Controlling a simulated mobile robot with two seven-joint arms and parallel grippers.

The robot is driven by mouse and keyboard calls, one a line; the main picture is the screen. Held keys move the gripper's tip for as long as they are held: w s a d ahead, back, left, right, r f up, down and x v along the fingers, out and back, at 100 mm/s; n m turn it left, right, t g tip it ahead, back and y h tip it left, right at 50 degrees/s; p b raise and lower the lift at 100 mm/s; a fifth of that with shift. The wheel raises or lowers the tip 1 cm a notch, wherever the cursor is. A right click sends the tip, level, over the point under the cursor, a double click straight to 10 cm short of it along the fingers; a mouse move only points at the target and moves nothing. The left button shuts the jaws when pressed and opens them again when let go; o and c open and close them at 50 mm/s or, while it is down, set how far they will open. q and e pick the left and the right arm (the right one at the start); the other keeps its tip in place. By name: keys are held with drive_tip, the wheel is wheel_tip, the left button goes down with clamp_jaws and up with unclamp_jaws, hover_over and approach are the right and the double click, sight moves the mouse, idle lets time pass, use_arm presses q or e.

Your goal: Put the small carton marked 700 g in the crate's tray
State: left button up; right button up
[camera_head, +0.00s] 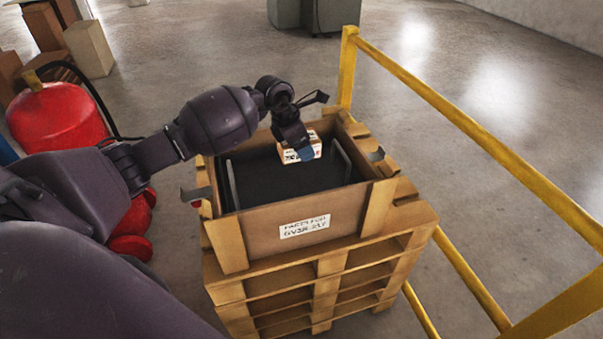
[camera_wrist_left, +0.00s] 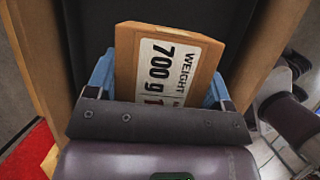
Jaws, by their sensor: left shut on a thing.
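The small carton (camera_head: 297,154) is held in my left gripper (camera_head: 303,155) over the crate, near its far side. In the left wrist view the carton (camera_wrist_left: 165,65) shows a white label reading WEIGHT 700 g, between the blue fingertips of my left gripper (camera_wrist_left: 160,85). The wooden crate (camera_head: 290,232) stands on stacked pallets and has a label on its front. Inside it is a dark tray (camera_head: 260,185) with upright light handles at its sides. I cannot tell whether the carton touches the tray floor. My right gripper is not in view.
A yellow rail (camera_head: 470,125) runs along the right of the pallets (camera_head: 320,290). A red fire extinguisher (camera_head: 55,120) stands at the left, with brown boxes (camera_head: 88,48) behind it. The tray's near part is bare.

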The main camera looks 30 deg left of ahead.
sight(284, 145)
use_arm(q)
drive_tip(key=shift+w+f+b, duration=0.1)
drive_tip(key=shift+f+b, duration=0.4)
drive_tip(key=shift+f, duration=4.5)
drive_tip(key=shift+f, duration=0.1)
drive_tip(key=o, duration=1.4)
drive_tip(key=shift+f, duration=0.1)
drive_tip(key=p+v, duration=0.1)
drive_tip(key=v, duration=1.1)
